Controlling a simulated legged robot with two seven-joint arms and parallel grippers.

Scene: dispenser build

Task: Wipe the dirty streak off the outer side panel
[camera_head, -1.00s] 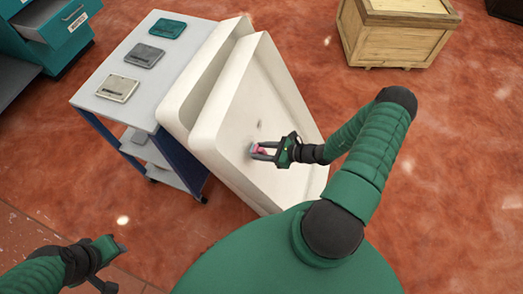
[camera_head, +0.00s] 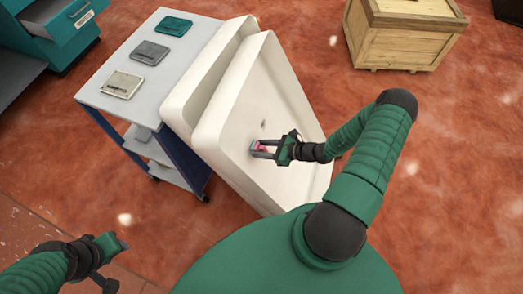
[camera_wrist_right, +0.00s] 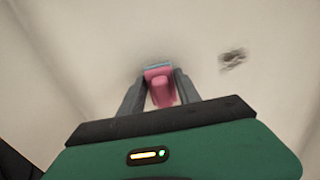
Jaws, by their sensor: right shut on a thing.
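My right gripper (camera_head: 262,149) is shut on a small pink sponge (camera_head: 260,146) with a blue-grey layer at its far end. The sponge (camera_wrist_right: 160,86) shows between the two fingers in the right wrist view, right at the white panel, seemingly touching it. The white outer side panel (camera_head: 285,95) leans tilted beside the cart. A dark smudge, the dirty streak (camera_wrist_right: 233,58), is on the panel, up and right of the sponge in the wrist view; it is a small spot in the head view (camera_head: 263,124). My left gripper (camera_head: 113,264) is at the lower left, its fingers unclear.
A cart (camera_head: 150,80) with a pale top holds three flat plates and stands left of the panel. A wooden crate (camera_head: 405,40) is at the upper right. A teal drawer cabinet (camera_head: 60,30) is at the upper left. Red floor is open at the right.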

